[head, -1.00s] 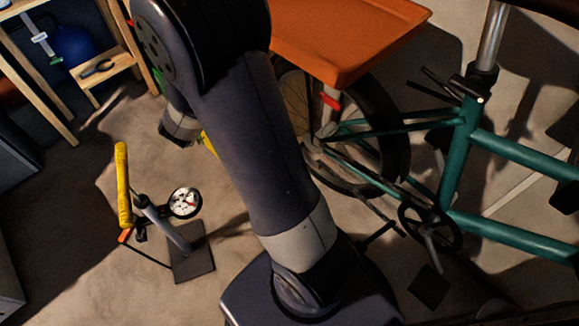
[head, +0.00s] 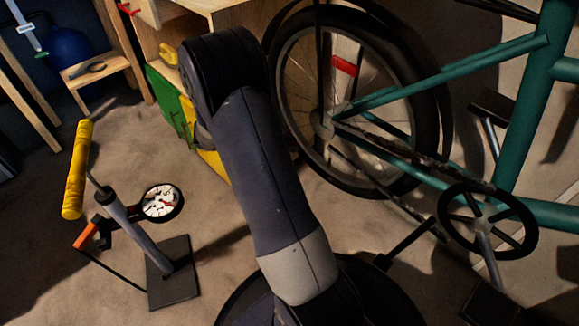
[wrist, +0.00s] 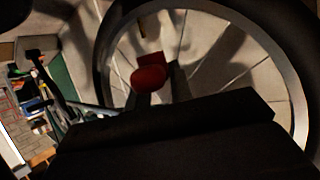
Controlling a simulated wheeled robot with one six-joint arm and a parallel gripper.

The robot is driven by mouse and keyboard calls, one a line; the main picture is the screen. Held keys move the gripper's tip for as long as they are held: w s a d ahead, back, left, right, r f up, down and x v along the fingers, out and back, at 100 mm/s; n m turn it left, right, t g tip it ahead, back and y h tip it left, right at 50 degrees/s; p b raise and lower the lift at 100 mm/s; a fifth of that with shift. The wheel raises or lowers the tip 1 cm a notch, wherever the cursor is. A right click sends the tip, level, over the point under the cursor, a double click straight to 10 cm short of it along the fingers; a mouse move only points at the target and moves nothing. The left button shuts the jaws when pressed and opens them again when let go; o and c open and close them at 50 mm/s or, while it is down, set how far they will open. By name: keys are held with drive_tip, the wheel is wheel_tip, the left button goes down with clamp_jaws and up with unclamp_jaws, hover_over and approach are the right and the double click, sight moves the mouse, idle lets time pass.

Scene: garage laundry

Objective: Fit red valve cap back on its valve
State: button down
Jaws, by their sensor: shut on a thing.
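The red valve cap (wrist: 148,78) shows in the wrist view as a small rounded red piece at the tips of my gripper (wrist: 160,84). The dark fingers are shut on it, and the bicycle wheel (wrist: 297,92) is behind it. I cannot tell the gap between the cap and the wheel. The valve cannot be made out. In the head view the rear wheel (head: 283,85) stands right of my arm, on a teal bicycle (head: 440,75). My gripper is hidden there behind my arm.
A floor pump (head: 133,230) with a yellow handle and round gauge stands at the left. A wooden cabinet (head: 215,12) with green and yellow fronts is behind my arm. The pedal crank (head: 482,225) juts out at the right. Bare carpet lies between pump and arm.

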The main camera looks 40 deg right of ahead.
drive_tip(key=shift+s+a+f+m+g+y+b, duration=0.15)
drive_tip(key=shift+s+f+m+g+b, duration=0.15)
drive_tip(key=shift+f, duration=0.3)
drive_tip(key=shift+s+d+f+m+g+y+b, duration=0.15)
drive_tip(key=shift+s+f+m+g, duration=0.2)
drive_tip(key=shift+f, duration=0.25)
drive_tip(key=shift+a+f+b, duration=0.2)
drive_tip(key=shift+b, duration=0.3)
drive_tip(key=shift+s+d+r, duration=0.1)
drive_tip(key=shift+s+d, duration=0.95)
drive_tip(key=shift+d, duration=0.8)
drive_tip(key=shift+s+d, duration=1.1)
drive_tip(key=shift+d, duration=0.8)
drive_tip(key=shift+s+d+r, duration=0.1)
drive_tip(key=shift+s+d, duration=0.95)
drive_tip(key=shift+d, duration=0.8)
drive_tip(key=shift+f, duration=0.55)
drive_tip(key=shift+f, duration=1)
